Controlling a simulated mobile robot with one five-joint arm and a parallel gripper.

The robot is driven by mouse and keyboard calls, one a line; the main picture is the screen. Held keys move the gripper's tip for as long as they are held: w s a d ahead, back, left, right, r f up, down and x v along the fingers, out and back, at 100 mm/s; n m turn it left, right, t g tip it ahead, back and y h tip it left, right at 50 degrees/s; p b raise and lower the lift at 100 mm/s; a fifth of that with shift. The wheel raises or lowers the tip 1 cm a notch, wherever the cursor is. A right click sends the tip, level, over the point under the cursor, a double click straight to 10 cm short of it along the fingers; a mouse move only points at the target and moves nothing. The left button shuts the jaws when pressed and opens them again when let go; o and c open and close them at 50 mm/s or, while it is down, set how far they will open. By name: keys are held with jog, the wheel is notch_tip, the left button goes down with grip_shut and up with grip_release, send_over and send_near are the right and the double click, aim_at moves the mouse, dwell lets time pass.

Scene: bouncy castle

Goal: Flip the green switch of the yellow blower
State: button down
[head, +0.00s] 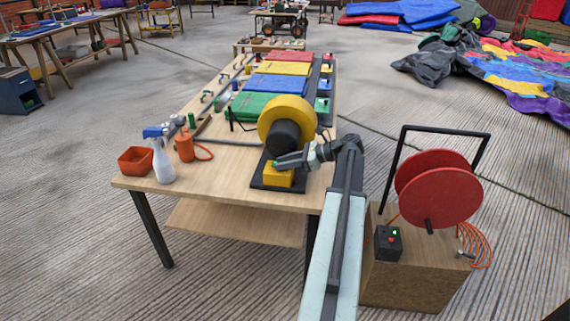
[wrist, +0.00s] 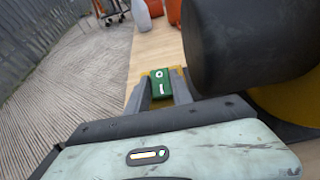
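The yellow blower (head: 286,112) stands on the near end of the wooden table, with a black cylinder at its front and a yellow box (head: 277,178) at its foot on a dark base. The green switch (wrist: 161,84) is on top of that box and bears a white circle and a white bar. My gripper (head: 284,163) reaches in from the right, just over the box. In the wrist view its two fingers (wrist: 161,94) are apart, with the switch showing between their tips. Whether they touch it I cannot tell. In the head view the gripper hides most of the switch.
A white spray bottle (head: 164,163), an orange tub (head: 135,160) and an orange container (head: 185,146) stand left of the blower. A red cable reel (head: 437,188) on a wooden box stands to the right. The blower's black cylinder (wrist: 235,45) is close right of my fingers.

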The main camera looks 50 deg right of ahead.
jog(key=shift+s+r+g+p, duration=0.15)
jog(key=shift+r+g+p, duration=0.25)
jog(key=shift+p, duration=0.6)
jog(key=shift+r+g+h+p, duration=0.3)
jog(key=shift+g+p, duration=0.1)
jog(key=shift+p, duration=0.65)
jog(key=g+h+p, duration=0.1)
jog(key=p, duration=0.2)
jog(key=shift+w+a, duration=0.1)
jog(key=shift+w, duration=0.1)
jog(key=shift+f+g+h+p, duration=0.2)
jog(key=shift+g+h+p, duration=0.1)
jog(key=shift+g+p, duration=0.2)
jog(key=shift+f, duration=0.2)
jog(key=c, duration=1.1)
grip_release()
jog(key=shift+r, duration=0.15)
